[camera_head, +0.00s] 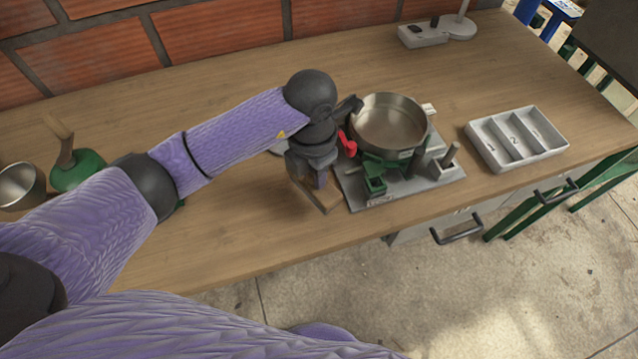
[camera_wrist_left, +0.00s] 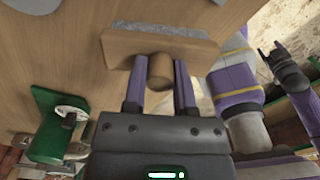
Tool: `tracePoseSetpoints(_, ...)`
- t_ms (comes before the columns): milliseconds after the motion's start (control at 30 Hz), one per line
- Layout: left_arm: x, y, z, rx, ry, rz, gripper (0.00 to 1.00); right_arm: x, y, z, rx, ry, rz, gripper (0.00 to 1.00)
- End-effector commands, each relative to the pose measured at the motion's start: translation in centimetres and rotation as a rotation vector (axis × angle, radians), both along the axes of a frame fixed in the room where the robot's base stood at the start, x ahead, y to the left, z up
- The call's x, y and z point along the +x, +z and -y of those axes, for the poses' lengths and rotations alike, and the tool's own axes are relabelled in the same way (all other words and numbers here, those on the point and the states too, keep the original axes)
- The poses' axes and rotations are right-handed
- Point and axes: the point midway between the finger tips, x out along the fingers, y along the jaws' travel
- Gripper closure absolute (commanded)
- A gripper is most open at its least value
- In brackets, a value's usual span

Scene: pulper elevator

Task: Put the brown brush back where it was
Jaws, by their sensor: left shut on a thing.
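The brown brush (camera_wrist_left: 150,46) is a wooden block with a grey bristle strip along one long edge and a round wooden handle. In the left wrist view the handle stands between the two purple fingers of my left gripper (camera_wrist_left: 160,90), which is shut on it. In the head view the left gripper (camera_head: 318,180) points down just left of the grey machine plate. The brush (camera_head: 325,201) shows only partly under it, near the plate's left edge. I cannot tell whether the brush touches the table.
A grey plate (camera_head: 412,190) carries green machine parts, a red crank (camera_head: 347,143) and a metal pan (camera_head: 388,124). A white divided tray (camera_head: 516,138) stands to the right. A green pot (camera_head: 79,172) and a metal cup (camera_head: 20,186) stand at the left. The front-left table is clear.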

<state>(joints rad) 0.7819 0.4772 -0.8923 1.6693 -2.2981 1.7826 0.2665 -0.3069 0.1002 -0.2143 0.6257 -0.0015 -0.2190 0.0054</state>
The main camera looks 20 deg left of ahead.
Motion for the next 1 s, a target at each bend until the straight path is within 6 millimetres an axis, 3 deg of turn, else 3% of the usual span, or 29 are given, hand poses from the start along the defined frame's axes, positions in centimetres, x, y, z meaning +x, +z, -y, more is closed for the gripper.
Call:
tracePoseSetpoints(167, -0.1, -3.4, 0.1, -0.001, -0.001, -0.004, 1.00, -0.5, -1.2, 0.6, -0.011, 0.002, -0.014, 0.29)
tracePoseSetpoints(467, 0.0, -3.5, 0.0, 0.000, -0.002, 0.000, 1.00, -0.8, -1.2, 1.7, -0.028, 0.004, -0.020, 0.29)
tracePoseSetpoints(500, 0.0, -3.6, 0.0, 0.001, -0.002, -0.001, 0.64, -0.8, -1.2, 1.8, -0.030, 0.005, -0.021, 0.29)
tracePoseSetpoints(667, 0.0, -3.5, 0.0, 0.000, -0.002, 0.000, 0.31, -0.8, -1.1, 1.8, -0.031, 0.004, -0.021, 0.29)
tracePoseSetpoints(900, 0.0, -3.4, 0.0, 0.000, -0.002, 0.000, 0.31, -0.8, -1.1, 1.5, -0.025, 0.002, -0.020, 0.29)
tracePoseSetpoints(1000, 0.0, -2.5, 0.0, 0.000, -0.002, 0.002, 0.31, -0.7, -0.7, 1.2, -0.021, 0.000, -0.018, 0.29)
